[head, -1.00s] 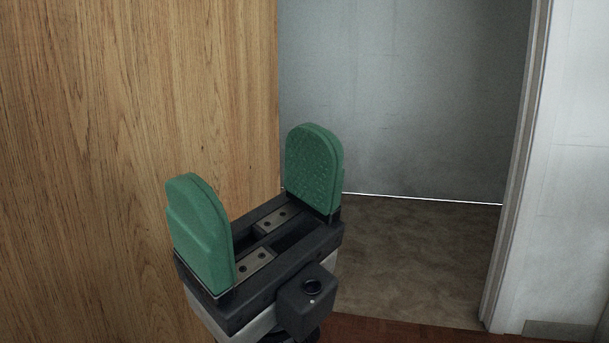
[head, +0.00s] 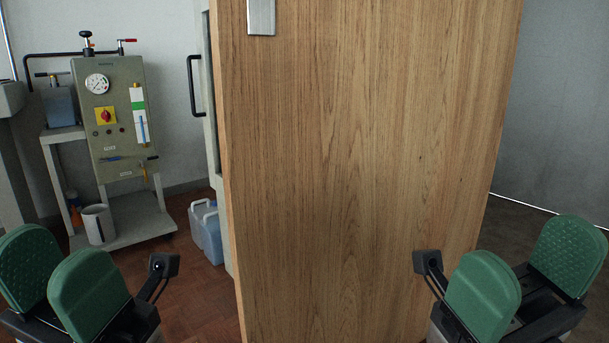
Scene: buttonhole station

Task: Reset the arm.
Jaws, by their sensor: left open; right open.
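My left gripper (head: 58,280) is at the lower left of the head view, with its two green finger pads spread apart and nothing between them. My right gripper (head: 526,272) is at the lower right, also open and empty, with its green pads apart. Both arms behind the grippers are mostly out of the picture. Neither gripper appears to hold or touch anything.
A wooden door (head: 365,170) stands open in the middle, between my grippers. A grey machine (head: 118,130) with a gauge stands on a stand at the left. The doorway is at the right.

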